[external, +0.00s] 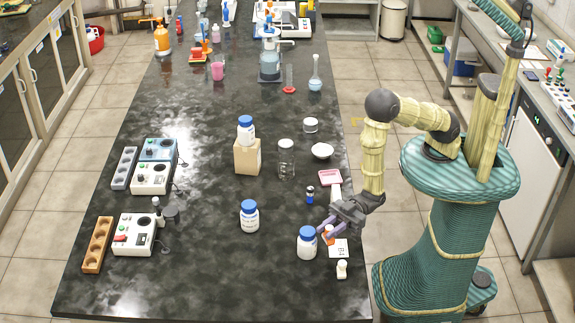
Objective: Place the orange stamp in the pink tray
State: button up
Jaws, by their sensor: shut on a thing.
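The orange stamp (329,237) is small and partly hidden by my fingers in the external view. My gripper (323,231) points down to the left near the table's right edge and is shut on the stamp. The stamp is at the upper left corner of a white printed card (339,249); I cannot tell whether it touches the card or the table. The pink tray (330,177) lies farther back along the same edge, above my gripper in the picture, and looks empty.
A white bottle with a blue cap (307,244) stands close left of my gripper. A small dark vial (310,195) stands between gripper and tray. A white bowl (322,150) is behind the tray. A small white object (342,269) sits in front of the card.

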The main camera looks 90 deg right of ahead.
jog(key=d+p, duration=0.5)
jog(key=d, duration=2)
jog(key=r+m+t+h+p, duration=0.2)
jog(key=m+t+h+p, duration=0.1)
jog(key=m+h, duration=0.15)
send_over(330, 179)
jog(key=shift+d+f+h, duration=0.1)
jog(key=shift+f+h, duration=0.1)
jog(key=shift+h, duration=0.25)
jog(key=shift+n, duration=0.25)
notch_tip(330, 179, down, 6)
jog(key=b, duration=0.6)
jog(key=shift+f, duration=0.15)
jog(key=shift+f+b, duration=0.5)
jog(key=shift+f, duration=1.35)
